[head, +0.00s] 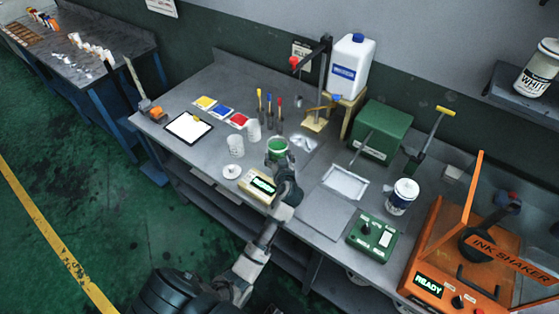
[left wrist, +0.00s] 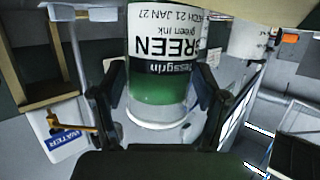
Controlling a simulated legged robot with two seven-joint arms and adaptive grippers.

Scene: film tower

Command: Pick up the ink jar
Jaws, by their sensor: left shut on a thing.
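The ink jar (head: 277,145) is a small white-labelled jar with green on it, at the middle of the bench in the head view. In the left wrist view the jar (left wrist: 160,85) appears upside down, with "GREEN" and "green ink" on its label. My left gripper (head: 282,166) is shut on the jar, with one dark finger on each side of it in the left wrist view (left wrist: 160,95). I cannot tell whether the jar's base touches the bench. My right gripper is not in view.
A scale (head: 257,186) with a lit display stands just in front of the jar. White cups (head: 236,146) stand to its left. A water container (head: 352,65) and green box (head: 382,131) are behind. A white ink can (head: 402,196) and orange ink shaker (head: 455,258) are at right.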

